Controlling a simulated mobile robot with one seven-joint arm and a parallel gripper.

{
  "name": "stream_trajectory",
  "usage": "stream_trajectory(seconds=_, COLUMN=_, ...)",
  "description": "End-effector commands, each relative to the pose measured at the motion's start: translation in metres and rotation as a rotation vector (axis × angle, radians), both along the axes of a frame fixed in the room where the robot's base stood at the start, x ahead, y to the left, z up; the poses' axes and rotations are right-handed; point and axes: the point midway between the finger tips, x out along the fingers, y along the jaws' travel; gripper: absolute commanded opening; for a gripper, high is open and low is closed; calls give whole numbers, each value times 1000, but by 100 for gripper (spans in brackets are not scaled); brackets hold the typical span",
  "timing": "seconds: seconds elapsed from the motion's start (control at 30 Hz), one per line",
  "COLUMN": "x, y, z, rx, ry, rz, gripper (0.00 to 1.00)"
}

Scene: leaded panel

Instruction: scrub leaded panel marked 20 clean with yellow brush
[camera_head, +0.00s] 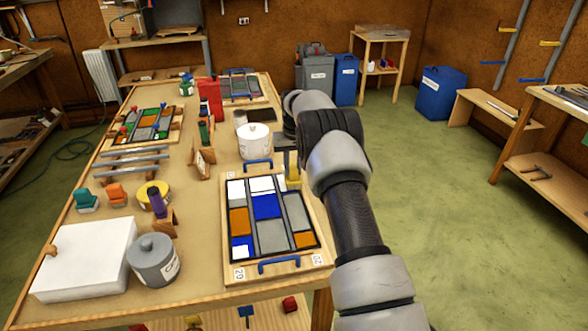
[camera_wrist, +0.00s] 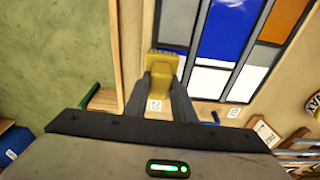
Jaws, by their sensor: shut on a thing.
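The leaded panel marked 20 (camera_head: 278,266) lies flat at the table's near right, in a pale wooden frame with blue handles. Its panes are grey, blue, orange and white; they also show in the wrist view (camera_wrist: 208,82). My gripper (camera_wrist: 163,82) is shut on the yellow brush (camera_wrist: 162,64), at the panel's far right corner. The brush head is over or against the end of a grey strip beside the frame; I cannot tell whether it touches. In the head view my arm hides most of the gripper, and a bit of yellow (camera_head: 293,176) shows below it.
A white tub (camera_head: 254,142) stands just beyond the panel. A grey lidded pot (camera_head: 153,262) and a white box (camera_head: 85,260) stand left of it. Other panels lie at the left (camera_head: 145,125) and the far end (camera_head: 240,88).

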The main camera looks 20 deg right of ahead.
Motion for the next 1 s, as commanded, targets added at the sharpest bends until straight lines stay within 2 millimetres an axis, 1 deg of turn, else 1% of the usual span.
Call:
stream_trajectory(seconds=0.1, x=3, y=0, z=0, rx=0, ry=-1, rz=0, gripper=5)
stream_trajectory(seconds=0.43, x=2, y=2, z=-1, rx=0, ry=0, rz=1, gripper=5)
stream_trajectory(seconds=0.8, x=3, y=28, z=-1, rx=0, ry=1, rz=1, gripper=5)
stream_trajectory(seconds=1.0, x=3, y=31, z=-1, rx=0, ry=1, rz=0, gripper=5)
